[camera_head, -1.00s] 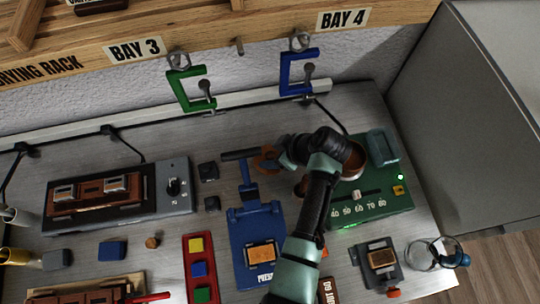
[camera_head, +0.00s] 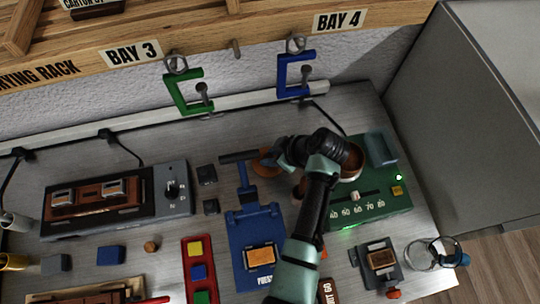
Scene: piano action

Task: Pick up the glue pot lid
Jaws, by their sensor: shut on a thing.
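The glue pot lid looks like a copper-brown disc (camera_head: 266,166), at the left end of my arm in the head view. My gripper (camera_head: 276,157) is shut on it and hides part of it. The lid is to the left of the green heater and seems to be above the bench, though its height is hard to judge. The glue pot (camera_head: 351,165) sits on the green heater (camera_head: 372,207), with its brown inside showing; my arm hides part of it.
A blue press (camera_head: 250,222) stands just below the lid in the picture. Blue (camera_head: 296,76) and green (camera_head: 184,92) clamps hang from the rack behind. A glass jar (camera_head: 424,254) stands at the bench's right edge. Small dark blocks (camera_head: 207,174) lie to the left.

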